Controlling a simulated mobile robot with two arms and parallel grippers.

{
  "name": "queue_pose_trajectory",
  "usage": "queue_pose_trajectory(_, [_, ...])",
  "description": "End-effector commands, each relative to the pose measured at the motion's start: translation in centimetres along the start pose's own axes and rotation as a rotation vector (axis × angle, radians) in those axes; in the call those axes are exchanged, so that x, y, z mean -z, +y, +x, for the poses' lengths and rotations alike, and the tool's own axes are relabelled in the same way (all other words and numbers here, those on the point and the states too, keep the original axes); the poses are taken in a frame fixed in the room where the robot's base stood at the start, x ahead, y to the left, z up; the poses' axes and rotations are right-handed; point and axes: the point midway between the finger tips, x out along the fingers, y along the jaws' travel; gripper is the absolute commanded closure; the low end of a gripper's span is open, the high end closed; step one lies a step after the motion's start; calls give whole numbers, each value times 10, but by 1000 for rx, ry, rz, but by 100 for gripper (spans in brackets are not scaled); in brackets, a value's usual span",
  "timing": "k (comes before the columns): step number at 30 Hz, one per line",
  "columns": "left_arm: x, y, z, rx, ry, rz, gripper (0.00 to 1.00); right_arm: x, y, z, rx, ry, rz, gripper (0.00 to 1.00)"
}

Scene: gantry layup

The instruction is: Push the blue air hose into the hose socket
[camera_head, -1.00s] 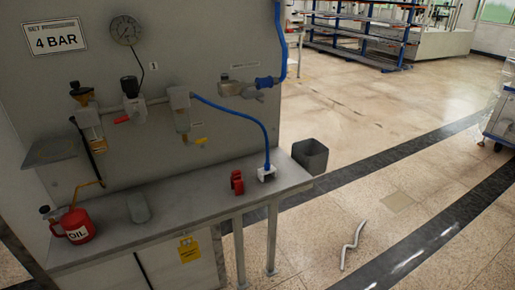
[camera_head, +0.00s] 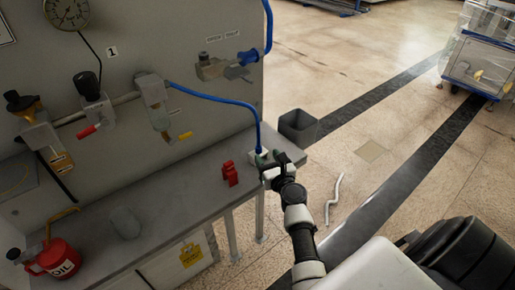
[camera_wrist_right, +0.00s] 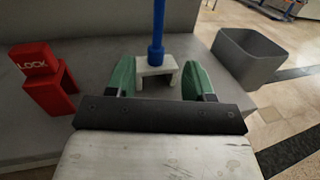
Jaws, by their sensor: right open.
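The thin blue air hose (camera_head: 222,99) runs from a fitting on the grey panel, curves right and drops to the bench's right end. In the right wrist view its blue lower end (camera_wrist_right: 158,27) stands upright at a small white block (camera_wrist_right: 157,72), which I take for the hose socket; I cannot tell how deep it sits. My right gripper (camera_head: 266,160) is at this block. In the wrist view its green fingers (camera_wrist_right: 158,77) are open, one on each side of the block, with gaps visible. The head view hides most of the block. My left gripper is out of view.
A red LOCK piece (camera_wrist_right: 45,80) stands left of the gripper on the bench (camera_head: 185,182). A grey bin (camera_head: 298,127) is beyond the bench's right end. A red oil can (camera_head: 58,258) is at the bench's left. A thicker blue hose (camera_head: 268,25) joins a panel valve.

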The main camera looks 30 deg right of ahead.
Motion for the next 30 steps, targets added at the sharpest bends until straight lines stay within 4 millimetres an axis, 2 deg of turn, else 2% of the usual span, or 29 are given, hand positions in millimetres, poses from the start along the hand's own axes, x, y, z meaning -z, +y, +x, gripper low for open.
queue_pose_trajectory(7, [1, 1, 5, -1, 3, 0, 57, 1, 2, 22, -1, 1, -1, 48])
queue_pose_trajectory(15, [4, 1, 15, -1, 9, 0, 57, 1, 4, 59, 1, 2, -3, 48])
queue_pose_trajectory(23, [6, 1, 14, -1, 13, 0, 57, 0, 4, 63, 0, 4, -4, 48])
queue_pose_trajectory(25, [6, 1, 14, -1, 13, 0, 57, 0, 4, 62, 0, 4, -4, 54])
queue_pose_trajectory(30, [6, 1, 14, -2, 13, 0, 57, 1, 4, 62, 0, 4, -4, 80])
